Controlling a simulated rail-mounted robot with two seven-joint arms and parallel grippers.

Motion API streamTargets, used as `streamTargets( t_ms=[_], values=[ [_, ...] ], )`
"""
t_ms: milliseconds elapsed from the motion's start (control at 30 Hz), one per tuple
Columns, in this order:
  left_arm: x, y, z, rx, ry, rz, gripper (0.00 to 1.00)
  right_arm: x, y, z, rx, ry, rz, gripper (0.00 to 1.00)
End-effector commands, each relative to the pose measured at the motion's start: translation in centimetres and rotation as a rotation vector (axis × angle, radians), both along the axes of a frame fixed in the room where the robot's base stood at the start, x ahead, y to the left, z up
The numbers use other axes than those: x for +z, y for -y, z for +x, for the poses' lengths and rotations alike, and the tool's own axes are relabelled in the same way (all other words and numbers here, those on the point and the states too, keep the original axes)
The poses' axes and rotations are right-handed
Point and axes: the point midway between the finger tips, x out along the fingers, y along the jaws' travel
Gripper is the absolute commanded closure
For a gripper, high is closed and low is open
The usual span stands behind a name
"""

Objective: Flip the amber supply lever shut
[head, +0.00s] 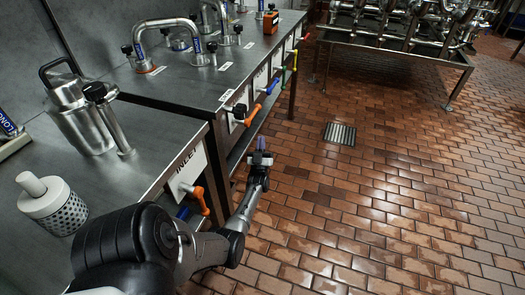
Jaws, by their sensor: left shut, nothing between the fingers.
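Coloured levers line the front edge of the steel benches. An orange lever (251,116) sticks out from the front panel of the farther bench. Another orange lever (201,199) hangs at the nearer bench, by the panel lettered INLET (189,168). A yellow lever (283,76) is farther along the row. I cannot tell for certain which one is the amber supply lever. My left gripper (261,146) is shut and empty over the tiled floor, right of and below the farther orange lever, apart from the levers. My right gripper is out of view.
Blue (271,87), green (294,60) and red (306,37) levers share the row. A steel jug (80,115) and a white perforated cup (58,207) stand on the nearer bench. A pipe rack (400,40) stands at the back. The floor right of the benches is clear.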

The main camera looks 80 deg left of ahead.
Motion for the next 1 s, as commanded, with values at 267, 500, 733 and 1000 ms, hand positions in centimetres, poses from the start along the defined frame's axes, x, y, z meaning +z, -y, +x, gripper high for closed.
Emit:
streamTargets(
  t_ms=[267,500,733,1000],
  values=[
    [-3.1,0.3,0.5,0.0,0.001,-0.002,1.0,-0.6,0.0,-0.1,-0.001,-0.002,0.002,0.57],
    [-4.0,0.5,0.6,0.0,0.001,-0.002,1.0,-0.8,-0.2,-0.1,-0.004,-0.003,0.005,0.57],
    [-4.0,0.5,0.6,0.001,0.0,-0.001,1.0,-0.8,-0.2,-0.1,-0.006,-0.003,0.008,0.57],
    [-4.0,0.5,0.6,0.0,0.0,-0.002,1.0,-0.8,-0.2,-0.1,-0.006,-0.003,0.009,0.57]
  ],
)
